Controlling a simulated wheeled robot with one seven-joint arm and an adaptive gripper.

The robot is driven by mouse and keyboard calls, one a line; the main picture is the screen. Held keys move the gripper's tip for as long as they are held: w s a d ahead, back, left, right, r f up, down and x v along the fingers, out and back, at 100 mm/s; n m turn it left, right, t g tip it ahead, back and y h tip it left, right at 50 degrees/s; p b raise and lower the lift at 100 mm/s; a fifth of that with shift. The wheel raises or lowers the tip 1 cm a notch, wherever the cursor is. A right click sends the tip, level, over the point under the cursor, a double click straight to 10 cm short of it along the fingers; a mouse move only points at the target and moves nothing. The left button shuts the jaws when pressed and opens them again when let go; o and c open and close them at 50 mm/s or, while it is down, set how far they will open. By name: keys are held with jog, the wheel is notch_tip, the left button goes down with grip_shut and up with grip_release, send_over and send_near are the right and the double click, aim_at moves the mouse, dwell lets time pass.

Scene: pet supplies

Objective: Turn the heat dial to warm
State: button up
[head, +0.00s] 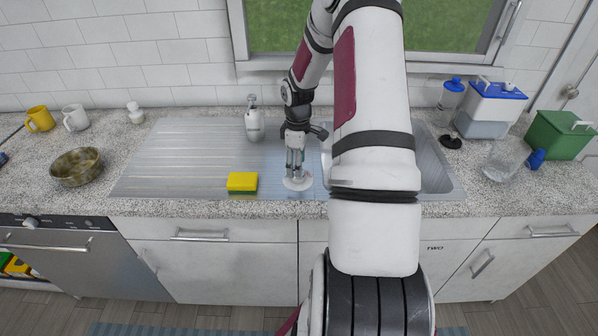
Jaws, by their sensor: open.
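A pale round knob (30,222), which looks like the heat dial, sits on the dark top panel of the grey-fronted appliance (55,260) at the far left. Its markings and setting are too small to read. My gripper (295,172) points down over the front of the metal sink unit, far to the right of the knob. It is open, and I see nothing held in it. A small white round thing (298,184) lies right under its fingertips; I cannot tell whether they touch.
A yellow-green sponge (242,182) lies left of my gripper, and a soap bottle (254,122) stands behind it. A brown bowl (77,166), a yellow mug (40,119) and a white mug (75,118) stand on the left counter. The floor before the appliance looks mostly clear.

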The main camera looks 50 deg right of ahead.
jog(key=shift+f, duration=1.9)
jog(key=shift+c, duration=0.6)
jog(key=c, duration=1)
